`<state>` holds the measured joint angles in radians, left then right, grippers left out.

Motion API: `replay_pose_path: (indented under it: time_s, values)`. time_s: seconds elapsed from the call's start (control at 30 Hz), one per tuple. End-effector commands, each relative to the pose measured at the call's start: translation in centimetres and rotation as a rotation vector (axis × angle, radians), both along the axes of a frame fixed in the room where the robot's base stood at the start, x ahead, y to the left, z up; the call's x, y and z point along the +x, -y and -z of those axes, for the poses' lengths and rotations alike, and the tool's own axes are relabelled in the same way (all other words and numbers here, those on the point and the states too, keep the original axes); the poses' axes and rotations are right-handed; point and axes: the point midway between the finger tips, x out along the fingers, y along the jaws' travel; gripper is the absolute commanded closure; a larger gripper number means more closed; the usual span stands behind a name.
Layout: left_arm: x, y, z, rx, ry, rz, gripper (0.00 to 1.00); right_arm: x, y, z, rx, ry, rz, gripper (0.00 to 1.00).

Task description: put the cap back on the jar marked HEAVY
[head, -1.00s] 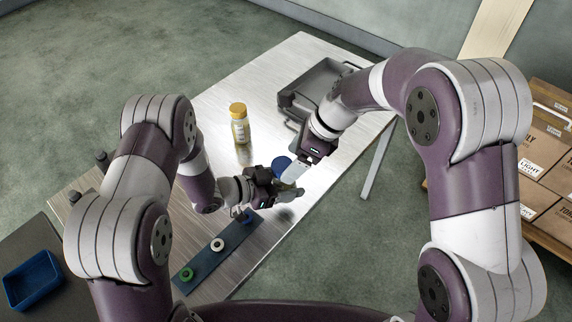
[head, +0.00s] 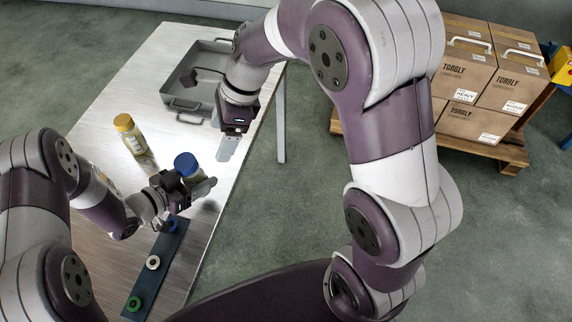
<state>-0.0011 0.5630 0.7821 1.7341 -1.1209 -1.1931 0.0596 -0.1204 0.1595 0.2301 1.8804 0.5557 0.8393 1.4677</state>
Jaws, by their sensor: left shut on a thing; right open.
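A jar with a blue cap (head: 186,163) on top stands at the table's right side; its body is mostly hidden by my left gripper and its label cannot be read. My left gripper (head: 192,186) is shut on this jar, below the cap. The cap appears to sit on the jar's mouth; I cannot tell how tightly. My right gripper (head: 228,146) is open and empty, up and right of the blue cap and apart from it. A second jar with a yellow cap (head: 124,122) stands left of them, its label unreadable.
A grey tray (head: 170,82) with a dark item lies at the table's far end. A dark blue strip (head: 160,285) in front holds green (head: 135,304), white (head: 153,262) and blue rings. Boxes (head: 472,75) on a pallet stand right.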

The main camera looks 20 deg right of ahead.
Motion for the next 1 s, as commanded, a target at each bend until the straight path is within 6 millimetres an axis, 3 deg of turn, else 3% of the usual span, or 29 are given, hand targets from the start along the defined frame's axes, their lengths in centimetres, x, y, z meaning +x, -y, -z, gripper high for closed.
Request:
replay_pose_path:
  time_s: [0.1,0.2,0.3,0.43,0.6,1.0]
  values:
    - [0.0,0.0,0.0,-0.001,0.0,0.0,1.0,-5.3,6.0,1.9,-0.2,0.136,-0.373,0.17]
    - [0.0,0.0,0.0,-0.001,0.0,0.0,1.0,-9.1,9.4,3.6,-0.336,0.236,-0.808,0.17]
    - [0.0,0.0,0.0,-0.001,0.0,0.0,1.0,-11.6,11.1,4.9,-0.406,0.304,-1.205,0.17]
    - [0.0,0.0,0.0,-0.001,0.0,0.0,1.0,-12.5,11.8,5.8,-0.438,0.365,-1.551,0.17]
    - [0.0,0.0,0.0,-0.001,0.0,0.0,1.0,-12.1,11.9,5.8,-0.451,0.406,-1.694,0.17]
    - [0.0,0.0,0.0,0.0,0.001,0.0,1.0,-12.0,11.8,5.7,-0.449,0.406,-1.695,0.17]
